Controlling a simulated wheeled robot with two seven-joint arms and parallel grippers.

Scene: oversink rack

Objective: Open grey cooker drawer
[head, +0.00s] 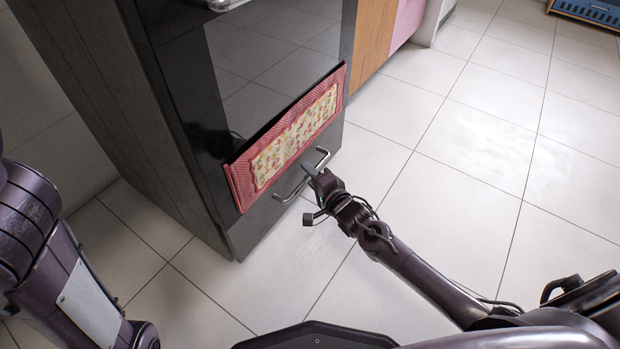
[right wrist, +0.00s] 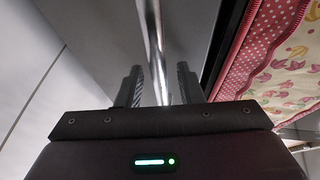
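The grey cooker drawer (head: 252,226) is the low front panel of the dark cooker (head: 215,90). It looks shut, its front about flush with the cooker. Its bar handle (head: 288,192) is metal and sticks out from the front. My right gripper (head: 313,172) is at the handle's right part. In the right wrist view, the metal handle bar (right wrist: 153,45) runs between the two dark fingers (right wrist: 157,85). The fingers stand apart, with a gap showing beside the bar, so the gripper looks open around it. My left arm shows at the left, but its gripper is out of view.
A red-edged, flower-patterned towel (head: 292,137) hangs on the cooker front just above the handle, close to my right gripper. Wooden and pink cabinet fronts (head: 373,35) stand beyond the cooker. The tiled floor (head: 480,160) in front is clear. A blue crate (head: 590,10) is far right.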

